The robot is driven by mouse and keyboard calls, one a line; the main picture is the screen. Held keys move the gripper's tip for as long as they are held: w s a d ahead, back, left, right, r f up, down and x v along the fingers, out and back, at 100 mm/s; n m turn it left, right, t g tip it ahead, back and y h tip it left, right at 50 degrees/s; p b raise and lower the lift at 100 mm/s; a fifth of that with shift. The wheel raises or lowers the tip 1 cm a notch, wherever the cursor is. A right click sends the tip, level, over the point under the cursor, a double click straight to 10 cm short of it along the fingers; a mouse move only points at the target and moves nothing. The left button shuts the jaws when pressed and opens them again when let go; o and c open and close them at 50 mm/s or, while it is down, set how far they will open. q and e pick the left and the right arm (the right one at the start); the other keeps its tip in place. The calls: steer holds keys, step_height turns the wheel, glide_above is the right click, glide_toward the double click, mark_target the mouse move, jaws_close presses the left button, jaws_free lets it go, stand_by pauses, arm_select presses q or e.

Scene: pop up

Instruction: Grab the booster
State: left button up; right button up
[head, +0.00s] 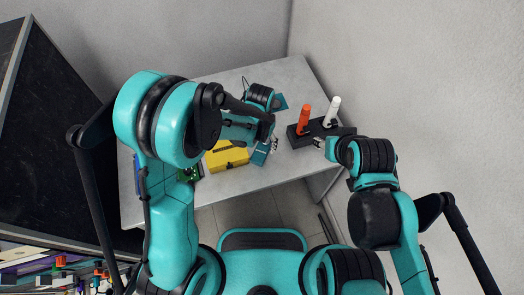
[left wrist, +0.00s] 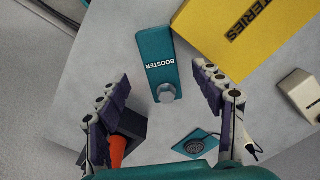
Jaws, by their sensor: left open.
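The booster (left wrist: 160,62) is a teal box with white lettering and a round silver knob. In the left wrist view it lies on the grey table between and beyond the fingertips of my left gripper (left wrist: 167,78), which is open and empty. In the head view the booster (head: 260,155) shows beside the yellow box, partly hidden by my left gripper (head: 272,141). My right gripper (head: 325,142) is near the black stand at the right; whether its jaws are open is too small to tell.
A yellow batteries box (left wrist: 245,35) lies right of the booster. A black stand (head: 300,138) holds an orange (head: 304,118) and a white (head: 332,112) tool. Clear table (head: 290,72) lies at the back.

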mark_target(261, 150)
arm_select(q)
steer(key=shift+w+f+b, duration=0.2)
steer(key=shift+f+b, duration=0.15)
steer(key=shift+f, duration=0.6)
steer(key=f+b, duration=0.1)
steer(key=f, duration=0.1)
steer(key=f+b, duration=0.1)
steer(key=f, duration=0.1)
steer(key=shift+w+d+f, duration=0.1)
steer(key=shift+w+d, duration=0.1)
steer(key=c, duration=1.4)
